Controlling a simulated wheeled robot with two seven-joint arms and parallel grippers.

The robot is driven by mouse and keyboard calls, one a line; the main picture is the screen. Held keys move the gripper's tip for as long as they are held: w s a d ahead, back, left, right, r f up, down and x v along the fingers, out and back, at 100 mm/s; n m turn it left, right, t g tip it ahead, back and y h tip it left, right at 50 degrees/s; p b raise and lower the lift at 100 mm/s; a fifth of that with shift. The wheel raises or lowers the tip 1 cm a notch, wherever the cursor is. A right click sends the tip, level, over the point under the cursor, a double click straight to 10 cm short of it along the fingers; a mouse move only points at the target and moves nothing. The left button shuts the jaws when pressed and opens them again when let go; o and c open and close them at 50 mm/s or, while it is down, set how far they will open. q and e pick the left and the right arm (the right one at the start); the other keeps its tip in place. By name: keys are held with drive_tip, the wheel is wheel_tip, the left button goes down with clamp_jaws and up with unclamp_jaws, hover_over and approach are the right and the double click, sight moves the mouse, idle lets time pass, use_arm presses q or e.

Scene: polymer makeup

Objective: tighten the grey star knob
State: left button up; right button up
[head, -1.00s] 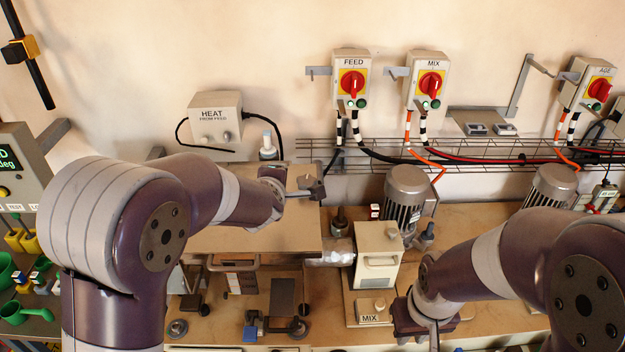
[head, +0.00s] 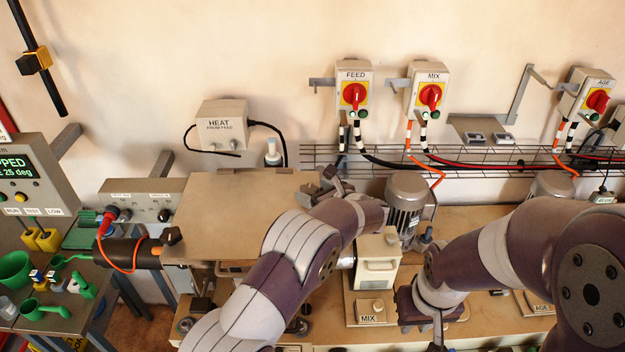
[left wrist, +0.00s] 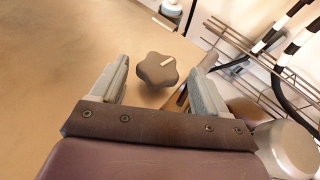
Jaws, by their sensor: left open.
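The grey star knob (left wrist: 158,69) shows in the left wrist view, with a pale mark on its top. It stands by the edge of a flat tan panel (left wrist: 60,70). My left gripper (left wrist: 160,78) is open, with one finger on each side of the knob and a visible gap to each. In the head view my left gripper (head: 327,184) is at the panel's right end, and the knob is hard to make out there among the dark parts. My right gripper (head: 432,318) is low at the right of the mixer; its fingers are not clear.
A motor (head: 407,203) and the beige MIX unit (head: 377,258) stand close to the right of my left gripper. A wire rack (head: 470,157) with cables runs along the wall behind.

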use_arm(q)
drive_tip(key=shift+w+a+f, duration=0.3)
drive_tip(key=shift+w+a, duration=0.15)
drive_tip(key=shift+w, duration=0.05)
